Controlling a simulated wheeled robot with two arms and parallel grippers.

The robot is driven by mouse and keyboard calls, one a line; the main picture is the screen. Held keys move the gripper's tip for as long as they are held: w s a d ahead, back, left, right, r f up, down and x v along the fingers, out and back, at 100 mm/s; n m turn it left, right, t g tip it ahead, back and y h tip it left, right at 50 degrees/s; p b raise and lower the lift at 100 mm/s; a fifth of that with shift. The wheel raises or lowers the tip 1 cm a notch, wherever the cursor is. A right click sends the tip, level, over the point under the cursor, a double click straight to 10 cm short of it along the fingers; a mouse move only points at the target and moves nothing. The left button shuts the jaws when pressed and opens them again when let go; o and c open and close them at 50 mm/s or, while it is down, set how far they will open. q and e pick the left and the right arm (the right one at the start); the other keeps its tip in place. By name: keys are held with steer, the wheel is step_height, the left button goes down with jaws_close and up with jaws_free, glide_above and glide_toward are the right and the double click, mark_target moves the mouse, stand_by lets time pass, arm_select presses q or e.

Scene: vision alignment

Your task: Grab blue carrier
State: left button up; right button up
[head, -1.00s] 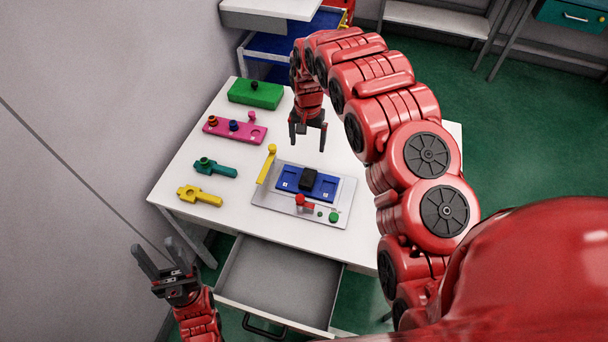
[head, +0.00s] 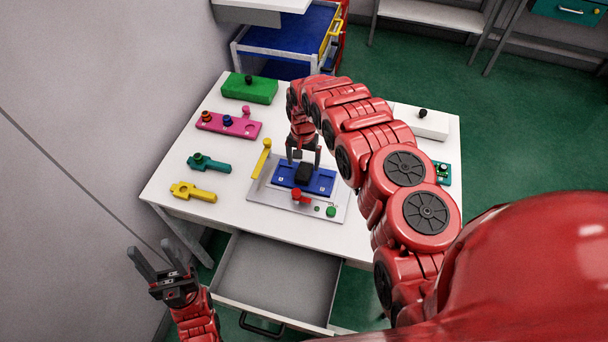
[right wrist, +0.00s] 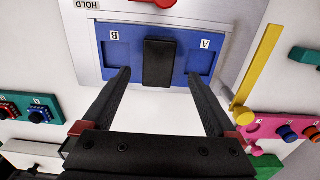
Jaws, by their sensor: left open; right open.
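The blue carrier (head: 320,184) is a flat blue block with a black raised grip (head: 304,173) in its middle. It sits on a light grey fixture plate (head: 262,193) on the white table. In the right wrist view the carrier (right wrist: 205,48) shows pockets marked A and B on either side of the black grip (right wrist: 159,62). My right gripper (head: 303,160) is open and empty, above the carrier's far edge, its fingers spread wider than the black grip. My left gripper (head: 158,268) is open and empty, left of the drawer, away from the table top.
The fixture carries a yellow lever (head: 261,160), a red knob (head: 297,194) and green buttons. Green (head: 249,89), pink (head: 229,125), teal (head: 208,163) and yellow (head: 192,192) parts lie at left. A white box (head: 421,123) stands at right. The drawer (head: 275,277) is open and empty.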

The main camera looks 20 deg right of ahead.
mark_target(304, 171)
steer(key=shift+f+p, duration=0.25)
steer(key=shift+p, duration=0.05)
steer(key=shift+s+f+p, duration=0.15)
steer(key=shift+f+p, duration=0.3)
steer(key=shift+f, duration=0.3)
steer(key=shift+f+b, duration=0.35)
steer(key=shift+f, duration=1.05)
jaws_close()
